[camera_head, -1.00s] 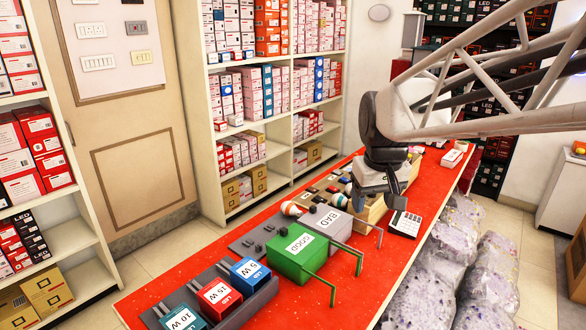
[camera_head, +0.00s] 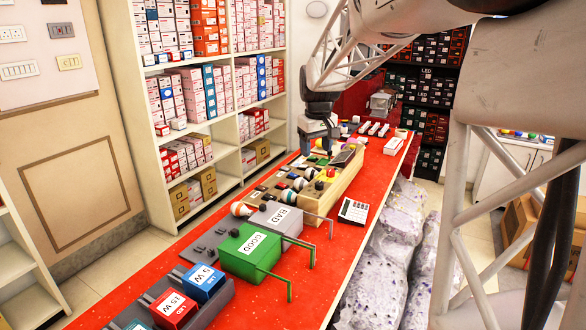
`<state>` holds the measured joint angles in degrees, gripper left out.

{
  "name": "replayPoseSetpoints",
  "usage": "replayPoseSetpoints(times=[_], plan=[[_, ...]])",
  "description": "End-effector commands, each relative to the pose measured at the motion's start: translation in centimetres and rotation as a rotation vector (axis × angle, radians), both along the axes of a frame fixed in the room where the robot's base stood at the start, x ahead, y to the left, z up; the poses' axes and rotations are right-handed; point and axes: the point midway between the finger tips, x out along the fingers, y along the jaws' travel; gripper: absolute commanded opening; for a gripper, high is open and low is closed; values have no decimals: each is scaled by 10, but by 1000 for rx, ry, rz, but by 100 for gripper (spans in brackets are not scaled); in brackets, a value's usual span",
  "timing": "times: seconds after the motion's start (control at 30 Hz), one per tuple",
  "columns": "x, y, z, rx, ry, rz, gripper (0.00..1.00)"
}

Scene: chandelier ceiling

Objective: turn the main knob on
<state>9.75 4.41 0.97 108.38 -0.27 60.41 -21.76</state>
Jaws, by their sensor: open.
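The wooden test board (camera_head: 334,193) stands on the red counter beyond the grey box. Its top carries bulbs, dark plates and small dark knobs (camera_head: 319,185). Which of these is the main knob I cannot tell at this size. My gripper (camera_head: 319,151) is open and points down over the far end of the board. Its fingers look empty. The arm comes from the upper right, and the gripper hides part of the board's far end. Whether the fingers touch anything is not clear.
A green GOOD box (camera_head: 250,252) and grey BAD box (camera_head: 279,219) with bent rods stand nearer me. Blue (camera_head: 203,282) and red (camera_head: 172,309) bulb boxes sit in front. A calculator (camera_head: 353,211) lies right of the board. Bare red counter (camera_head: 330,245) shows along the right.

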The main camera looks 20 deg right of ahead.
Motion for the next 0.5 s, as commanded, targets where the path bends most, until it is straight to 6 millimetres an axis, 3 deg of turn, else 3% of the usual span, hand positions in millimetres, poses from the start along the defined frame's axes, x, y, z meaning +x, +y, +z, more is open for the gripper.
replayPoseSetpoints(times=[0.5], plan=[[111, -58, -38, 0, 40, 64, 63]])
